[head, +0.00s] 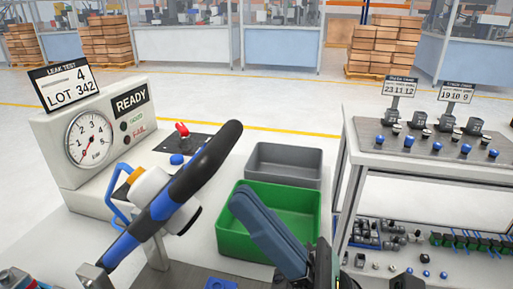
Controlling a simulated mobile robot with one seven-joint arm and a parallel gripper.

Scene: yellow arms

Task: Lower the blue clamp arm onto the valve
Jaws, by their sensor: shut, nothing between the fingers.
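The blue clamp arm (155,211) slants up from a metal bracket at the lower left to a black grip (213,152). It is raised and tilted. A white rounded part (184,218) sits behind it, with an orange piece (134,174) and a blue loop (113,221) beside it. I cannot tell whether the white part is the valve or belongs to the clamp; no valve shows clearly under the arm. My gripper (238,199) reaches up from the lower right, its dark blue fingers shut and empty. Its tips appear near the grip's right side; contact cannot be told.
The leak-test box with gauge (91,139) reads READY and stands at left. A red-topped switch (182,130) is behind the clamp. A green bin (231,241) and a grey bin (310,165) stand right of it. A parts table (440,176) is farther right, across a gap.

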